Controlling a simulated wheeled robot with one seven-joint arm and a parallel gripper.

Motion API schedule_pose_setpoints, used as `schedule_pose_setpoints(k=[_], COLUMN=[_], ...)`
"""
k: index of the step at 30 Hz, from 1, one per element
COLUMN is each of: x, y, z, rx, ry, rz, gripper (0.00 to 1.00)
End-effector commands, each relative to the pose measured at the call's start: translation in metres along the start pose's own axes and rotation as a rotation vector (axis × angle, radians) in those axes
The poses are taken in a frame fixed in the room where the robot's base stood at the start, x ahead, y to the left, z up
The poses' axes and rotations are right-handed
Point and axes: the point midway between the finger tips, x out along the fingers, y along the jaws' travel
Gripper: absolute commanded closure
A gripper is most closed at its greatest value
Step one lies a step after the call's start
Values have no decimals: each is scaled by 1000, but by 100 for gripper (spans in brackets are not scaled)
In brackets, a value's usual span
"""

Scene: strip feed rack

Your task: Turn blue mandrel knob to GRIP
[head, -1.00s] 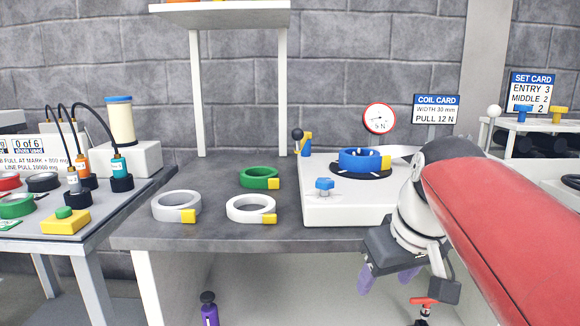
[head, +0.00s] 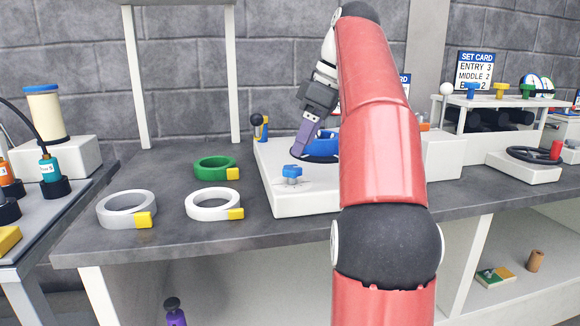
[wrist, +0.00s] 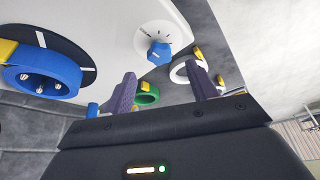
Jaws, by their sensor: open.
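The blue mandrel knob (head: 292,173) sits on a printed dial at the front left of the white unit (head: 300,202). It also shows in the wrist view (wrist: 159,52), its dial marked with ticks too small to read. My gripper (head: 301,150) points down above and slightly behind the knob, apart from it. In the wrist view my gripper (wrist: 161,78) is open and empty, the knob appearing between and beyond its purple fingers. The blue coil (head: 328,147), partly hidden by my arm, sits on the dark mandrel plate (wrist: 78,40).
Green (head: 215,167), white (head: 213,203) and grey (head: 126,208) rings with yellow tags lie on the bench left of the unit. A blue-and-yellow lever piece (head: 260,128) stands behind. A raised shelf (head: 180,2) spans overhead. A handwheel (head: 528,154) stands to the right.

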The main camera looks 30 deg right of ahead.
Motion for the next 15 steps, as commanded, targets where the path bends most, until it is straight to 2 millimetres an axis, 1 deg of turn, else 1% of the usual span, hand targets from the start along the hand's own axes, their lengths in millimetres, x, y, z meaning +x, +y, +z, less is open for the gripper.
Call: schedule_pose_setpoints(k=[1, 6, 10, 15], x=[15, 39, 50, 53], y=[0, -1, 0, 0], z=[2, 1, 1, 0], rx=[0, 0, 1, 1], ry=[0, 0, 1, 1], rz=[-1, -1, 0, 2], gripper=[42, 42, 42, 42])
